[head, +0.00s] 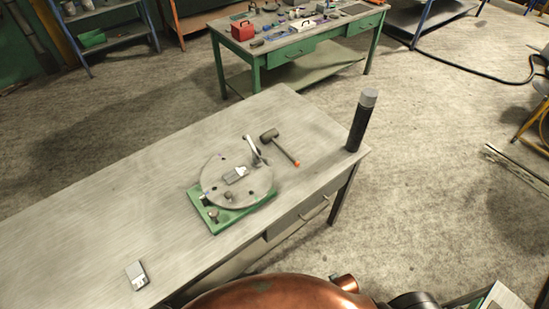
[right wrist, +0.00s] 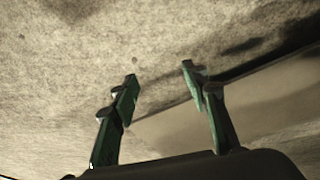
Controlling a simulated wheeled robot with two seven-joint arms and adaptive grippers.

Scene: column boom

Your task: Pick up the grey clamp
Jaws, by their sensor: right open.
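On the workbench (head: 100,210), a round grey plate (head: 225,195) sits on a green base (head: 240,215). A small grey block-like piece (head: 236,175) lies on the plate, and an upright lever-like metal piece (head: 255,152) stands at its back right edge. A similar flat grey piece (head: 137,275) lies alone at the bench's front left. I cannot tell for certain which of these is the grey clamp. My right gripper (right wrist: 160,73) is open and empty in the right wrist view, with green fingers apart. It points at the floor, away from these pieces. My left gripper is not in view.
A mallet (head: 270,136) with an orange handle end lies behind the plate. A tall black cylinder with a grey top (head: 360,125) stands at the bench's right corner. A green table (head: 300,45) with tools is behind. The bench's left part is mostly clear.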

